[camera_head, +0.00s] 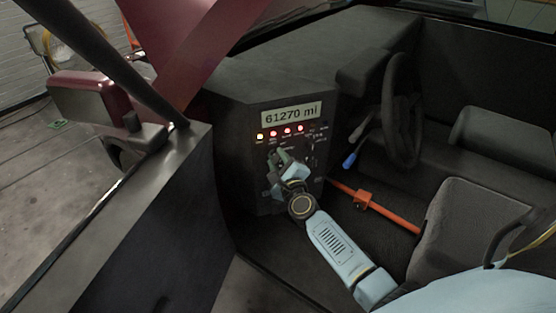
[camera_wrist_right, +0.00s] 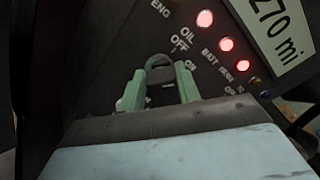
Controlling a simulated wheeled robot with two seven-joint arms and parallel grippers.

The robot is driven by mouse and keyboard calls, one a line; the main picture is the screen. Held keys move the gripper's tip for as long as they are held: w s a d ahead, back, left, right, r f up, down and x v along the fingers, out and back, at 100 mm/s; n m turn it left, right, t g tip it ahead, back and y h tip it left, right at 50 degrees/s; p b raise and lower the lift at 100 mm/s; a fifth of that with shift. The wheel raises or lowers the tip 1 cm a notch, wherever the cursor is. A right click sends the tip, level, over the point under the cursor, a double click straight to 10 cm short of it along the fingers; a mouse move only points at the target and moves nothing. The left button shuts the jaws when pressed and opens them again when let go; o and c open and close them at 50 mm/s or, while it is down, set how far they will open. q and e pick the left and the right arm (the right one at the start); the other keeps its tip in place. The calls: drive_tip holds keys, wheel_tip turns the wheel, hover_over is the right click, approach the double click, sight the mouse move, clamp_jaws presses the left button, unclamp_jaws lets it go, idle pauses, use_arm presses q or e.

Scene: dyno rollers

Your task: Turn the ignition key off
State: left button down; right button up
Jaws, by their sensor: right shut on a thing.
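My right gripper (camera_head: 282,160) reaches the lower front of the dark dash panel (camera_head: 237,112). In the right wrist view its two green fingers (camera_wrist_right: 161,90) are shut on the ignition key (camera_wrist_right: 160,66), whose dark rounded head shows between and beyond the tips. OFF and ON labels are printed on the panel just past the key. The key's shaft and slot are hidden, so I cannot tell its exact angle. Several warning lights above it are lit, one yellow and the others red (camera_head: 287,131). My left gripper is not in view.
A mileage display (camera_head: 291,114) reads 61270 mi above the lights. The steering wheel (camera_head: 402,110) and a blue-tipped lever (camera_head: 350,160) are to the right. An orange bar (camera_head: 385,211) crosses beside my right arm. The open door (camera_head: 120,225) is at left, the seat (camera_head: 470,235) at right.

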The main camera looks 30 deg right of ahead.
drive_tip(key=n, duration=0.2)
drive_tip(key=n+p, duration=0.1)
drive_tip(key=n, duration=0.1)
drive_tip(key=shift+d+r+n+p, duration=0.2)
drive_tip(key=shift+r+n+p, duration=0.1)
drive_tip(key=shift+r+n, duration=0.1)
drive_tip(key=shift+n, duration=0.6)
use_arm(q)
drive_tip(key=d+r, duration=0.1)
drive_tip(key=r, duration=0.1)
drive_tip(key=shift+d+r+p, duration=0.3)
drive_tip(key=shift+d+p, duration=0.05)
use_arm(e)
drive_tip(key=shift+w+n, duration=0.1)
drive_tip(key=shift+n, duration=0.5)
drive_tip(key=shift+r, duration=0.1)
drive_tip(key=o, duration=0.9)
drive_tip(key=shift+a, duration=0.1)
drive_tip(key=shift+f, duration=0.2)
